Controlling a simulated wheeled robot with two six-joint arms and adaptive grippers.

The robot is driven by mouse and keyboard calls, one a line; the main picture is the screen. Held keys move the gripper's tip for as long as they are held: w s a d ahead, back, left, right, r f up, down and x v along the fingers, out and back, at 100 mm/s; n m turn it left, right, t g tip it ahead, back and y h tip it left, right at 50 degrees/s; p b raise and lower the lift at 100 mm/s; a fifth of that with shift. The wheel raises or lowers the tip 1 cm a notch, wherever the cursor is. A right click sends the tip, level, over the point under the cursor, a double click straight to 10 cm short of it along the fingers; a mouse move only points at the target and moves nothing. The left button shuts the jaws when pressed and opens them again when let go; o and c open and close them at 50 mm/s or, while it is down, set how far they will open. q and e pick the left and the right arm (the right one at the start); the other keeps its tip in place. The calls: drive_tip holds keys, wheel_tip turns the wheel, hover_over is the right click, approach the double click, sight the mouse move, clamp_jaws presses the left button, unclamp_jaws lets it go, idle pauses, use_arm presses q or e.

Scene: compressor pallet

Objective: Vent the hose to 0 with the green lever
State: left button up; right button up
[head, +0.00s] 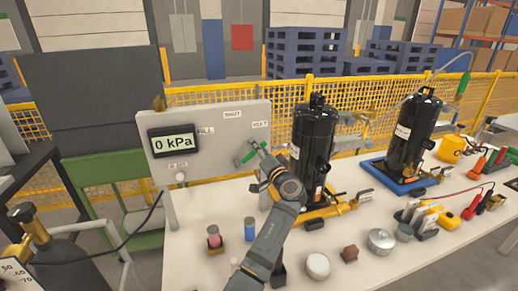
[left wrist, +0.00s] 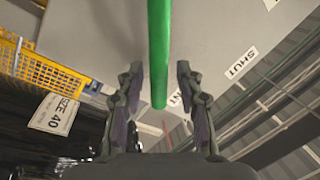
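The green lever (head: 248,154) is on the front of the grey panel (head: 200,175). It slants up to the right, toward the VENT label (head: 261,124). The SHUT label (head: 232,114) and FILL label (head: 206,131) are also on the panel. The display (head: 173,141) reads 0 kPa. My left gripper (head: 257,150) is at the lever's right end. In the left wrist view the green lever (left wrist: 159,50) runs between the open fingers of my left gripper (left wrist: 159,78), with a gap on each side. My right gripper is not in view.
A black cylinder (head: 312,140) stands close to the right of my left arm, and another (head: 411,130) on a blue base farther right. Small weights (head: 318,265) and pots (head: 214,238) stand on the white table (head: 195,268). A yellow fence (head: 225,95) runs behind.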

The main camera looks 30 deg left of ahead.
use_arm(q)
drive_tip(key=shift+r, duration=0.15)
wheel_tip(320, 180, up, 10)
drive_tip(key=shift+f, duration=0.1)
idle(0.3)
